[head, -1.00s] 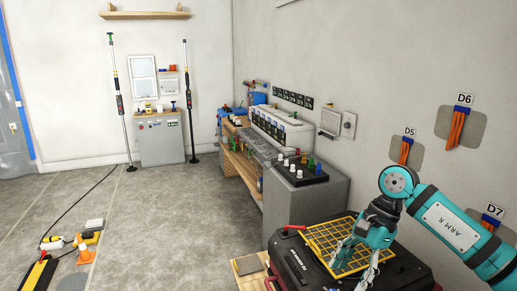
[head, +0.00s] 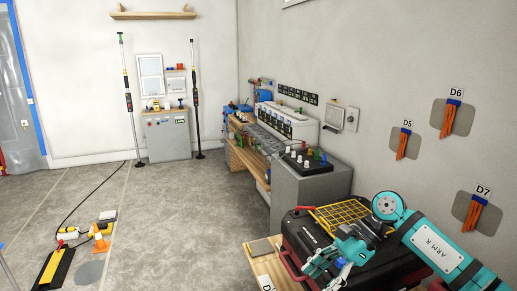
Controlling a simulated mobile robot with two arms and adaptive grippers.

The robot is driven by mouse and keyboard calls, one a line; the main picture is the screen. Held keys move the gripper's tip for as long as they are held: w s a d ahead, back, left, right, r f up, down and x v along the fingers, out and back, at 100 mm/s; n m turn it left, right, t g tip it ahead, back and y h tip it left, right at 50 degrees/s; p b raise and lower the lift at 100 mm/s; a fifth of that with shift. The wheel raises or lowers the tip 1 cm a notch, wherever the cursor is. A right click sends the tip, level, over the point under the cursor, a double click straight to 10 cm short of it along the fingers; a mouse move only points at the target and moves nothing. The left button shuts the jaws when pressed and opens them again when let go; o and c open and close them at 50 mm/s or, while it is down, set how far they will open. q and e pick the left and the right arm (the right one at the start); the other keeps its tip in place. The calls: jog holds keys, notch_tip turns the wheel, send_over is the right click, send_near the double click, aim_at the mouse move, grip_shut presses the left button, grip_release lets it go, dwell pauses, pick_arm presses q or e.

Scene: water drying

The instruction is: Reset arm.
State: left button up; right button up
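My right gripper (head: 324,268) hangs at the near side of a black case (head: 306,228) at the lower right. Its teal arm comes in from the right. Its fingers look spread apart, with nothing visible held between them. A yellow grid (head: 335,216) lies on top of the case, behind the gripper and partly hidden by my arm. My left gripper is not in view.
A grey cabinet (head: 297,195) and a workbench (head: 250,160) run along the right wall. Labelled panels D5, D6 (head: 450,118) and D7 hang near my arm. The middle floor (head: 180,215) is clear.

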jog(key=w+a+f+m+t+y, duration=0.55)
jog(key=f+m+t+y, duration=0.35)
jog(key=m, duration=0.7)
jog(key=s+d+f+m+t+h, duration=0.25)
jog(key=d+f+m+h, duration=0.2)
jog(key=f+m, duration=0.65)
jog(key=s+d+f+m+t+h, duration=0.1)
jog(key=d+f+m+t+h, duration=0.35)
jog(key=f+m, duration=0.7)
jog(key=s+d+f+m+g+h, duration=0.3)
jog(key=s+f+m+h, duration=0.1)
jog(key=s+f, duration=0.75)
jog(key=s+d+f+m+g+h, duration=0.3)
jog(key=s+f+m, duration=0.1)
jog(key=s+f, duration=0.7)
jog(key=s+f+m+g+h, duration=0.1)
jog(key=s+f+m+g, duration=0.25)
jog(key=s, duration=0.95)
jog(key=s+f+m+g, duration=0.3)
jog(key=s+f, duration=0.2)
jog(key=s, duration=0.9)
pick_arm(q)
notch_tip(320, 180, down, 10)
jog(key=b, duration=0.9)
jog(key=shift+b, duration=0.4)
pick_arm(e)
notch_tip(320, 180, down, 10)
jog(key=w, duration=0.1)
